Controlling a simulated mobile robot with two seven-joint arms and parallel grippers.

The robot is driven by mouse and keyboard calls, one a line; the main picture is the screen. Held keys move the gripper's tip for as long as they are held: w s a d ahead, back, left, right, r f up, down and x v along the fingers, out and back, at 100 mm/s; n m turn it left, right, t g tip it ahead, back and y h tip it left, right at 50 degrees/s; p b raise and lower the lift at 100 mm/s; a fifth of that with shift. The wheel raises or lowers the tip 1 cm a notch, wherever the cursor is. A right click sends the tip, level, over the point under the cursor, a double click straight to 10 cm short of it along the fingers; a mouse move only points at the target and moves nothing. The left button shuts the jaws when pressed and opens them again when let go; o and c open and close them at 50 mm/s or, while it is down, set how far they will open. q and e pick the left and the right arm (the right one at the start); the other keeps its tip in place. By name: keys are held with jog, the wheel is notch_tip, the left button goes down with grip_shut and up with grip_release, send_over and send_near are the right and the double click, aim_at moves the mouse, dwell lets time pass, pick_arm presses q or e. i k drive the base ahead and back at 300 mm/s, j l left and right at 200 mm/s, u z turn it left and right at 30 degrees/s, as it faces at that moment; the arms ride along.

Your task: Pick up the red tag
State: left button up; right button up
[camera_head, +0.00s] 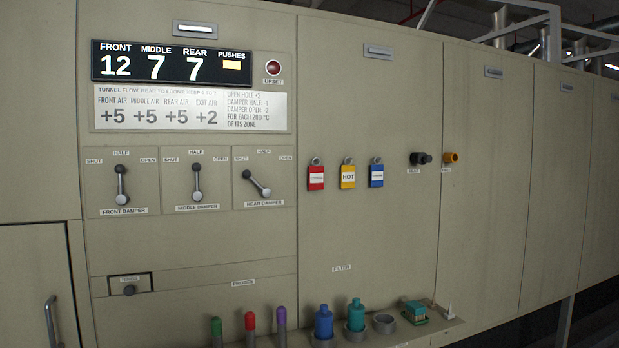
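Neither of my grippers shows in the head view.
A display (171,65) and three damper levers (196,182) are on the left panel. A black knob (420,158) and an orange fitting (451,158) are right of the tags. The panel beneath the tags is clear.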

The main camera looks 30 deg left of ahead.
aim_at(316, 172)
jog(key=i+u, duration=0.15)
jog(key=u, duration=0.7)
jog(key=i+l+u, duration=0.75)
